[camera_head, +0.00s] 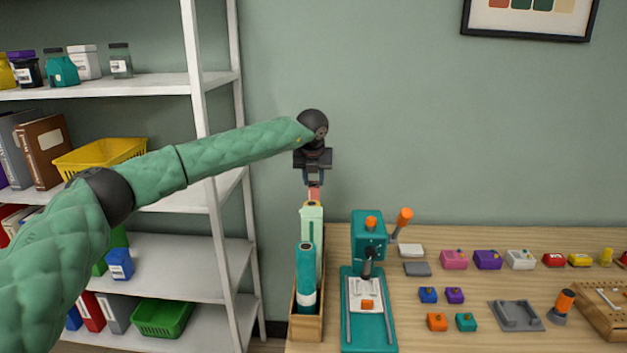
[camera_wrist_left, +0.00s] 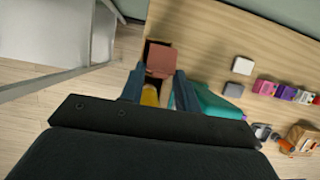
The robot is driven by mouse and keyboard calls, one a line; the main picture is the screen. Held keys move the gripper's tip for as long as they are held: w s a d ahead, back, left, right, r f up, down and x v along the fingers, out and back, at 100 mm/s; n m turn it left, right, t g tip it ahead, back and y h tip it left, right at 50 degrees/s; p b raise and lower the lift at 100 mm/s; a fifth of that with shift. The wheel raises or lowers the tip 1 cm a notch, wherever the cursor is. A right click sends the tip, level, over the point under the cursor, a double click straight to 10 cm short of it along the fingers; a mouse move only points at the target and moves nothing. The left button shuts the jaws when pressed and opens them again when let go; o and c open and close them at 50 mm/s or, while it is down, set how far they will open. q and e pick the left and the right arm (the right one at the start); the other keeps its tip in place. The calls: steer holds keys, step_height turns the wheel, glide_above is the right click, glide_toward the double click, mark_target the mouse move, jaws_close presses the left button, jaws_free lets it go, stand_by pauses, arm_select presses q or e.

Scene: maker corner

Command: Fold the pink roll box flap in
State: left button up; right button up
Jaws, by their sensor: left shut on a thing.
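A pink box-like piece (camera_head: 314,193), which I take for the pink roll box, shows just below my left gripper (camera_head: 313,183). In the left wrist view the pink piece (camera_wrist_left: 161,58) has a squarish face at the fingertips. My left gripper (camera_wrist_left: 160,82) is shut on it, pointing down above the back of a narrow wooden holder (camera_head: 319,310). A yellow thing (camera_wrist_left: 150,97) shows between the fingers. I cannot tell how the flap is angled. The lower part of the pink piece is hidden behind a mint box. My right gripper is not in view.
A mint box (camera_head: 312,222) and a teal roll (camera_head: 306,270) stand in the holder. A teal press (camera_head: 368,235) stands close on its right. Several small coloured blocks lie further right on the table. A white shelf rack (camera_head: 214,120) rises on the left.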

arm_select(q)
steer(key=o, duration=1)
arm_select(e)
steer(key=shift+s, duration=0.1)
arm_select(q)
steer(key=b+v, duration=0.2)
steer(key=v, duration=0.5)
steer(key=shift+r, duration=0.35)
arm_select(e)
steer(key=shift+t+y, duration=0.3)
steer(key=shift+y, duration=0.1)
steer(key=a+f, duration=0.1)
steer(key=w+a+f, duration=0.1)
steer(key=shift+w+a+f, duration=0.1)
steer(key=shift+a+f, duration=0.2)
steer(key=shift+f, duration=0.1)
arm_select(q)
steer(key=shift+s, duration=0.15)
